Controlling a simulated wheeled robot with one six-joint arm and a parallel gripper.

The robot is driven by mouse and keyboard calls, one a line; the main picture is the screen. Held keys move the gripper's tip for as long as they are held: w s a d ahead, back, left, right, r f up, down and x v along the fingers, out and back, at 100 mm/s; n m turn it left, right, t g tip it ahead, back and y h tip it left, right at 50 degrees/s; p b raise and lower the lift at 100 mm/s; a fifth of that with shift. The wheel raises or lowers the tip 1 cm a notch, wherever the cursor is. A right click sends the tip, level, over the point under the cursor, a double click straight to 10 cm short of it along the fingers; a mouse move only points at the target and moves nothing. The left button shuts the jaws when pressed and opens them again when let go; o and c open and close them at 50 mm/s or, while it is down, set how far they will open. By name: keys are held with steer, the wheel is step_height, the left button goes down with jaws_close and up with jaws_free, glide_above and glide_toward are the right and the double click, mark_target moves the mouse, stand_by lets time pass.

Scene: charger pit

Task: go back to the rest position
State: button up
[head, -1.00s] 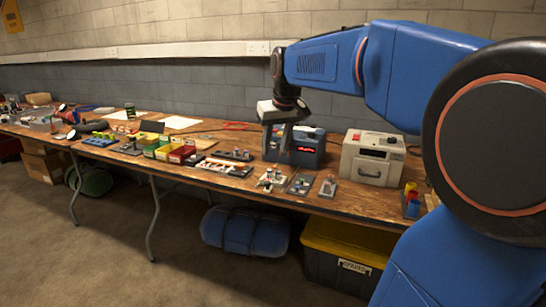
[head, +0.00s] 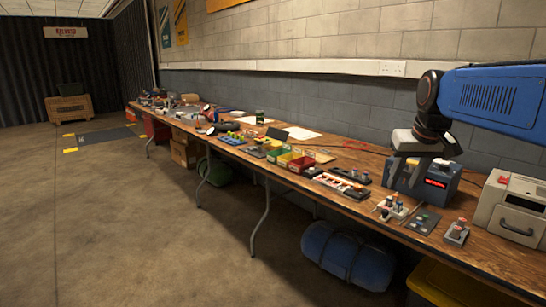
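My gripper (head: 417,160) hangs at the end of my blue arm, at the right of the head view. It points down over the right part of the wooden workbench (head: 345,160), in front of a blue box with a red lit display (head: 437,182). The fingers are dark and small in the picture, and I cannot make out the gap between them. Nothing clearly shows in the gripper.
The long bench runs along the wall, with small parts, coloured bins (head: 290,160) and a beige case (head: 512,208) on it. A blue bag (head: 348,253) and a yellow-lidded crate (head: 455,287) lie below. Open floor (head: 110,230) is at the left, with a wooden crate (head: 70,107) far off.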

steer(key=s+a+f, duration=0.4)
steer(key=s+f, duration=0.5)
steer(key=s, duration=0.2)
steer(key=s+a+f+n, duration=0.1)
steer(key=s+a+f, duration=0.3)
steer(key=s+f, duration=0.5)
steer(key=s, duration=0.3)
steer(key=shift+s+a, duration=0.25)
steer(key=shift+a, duration=0.1)
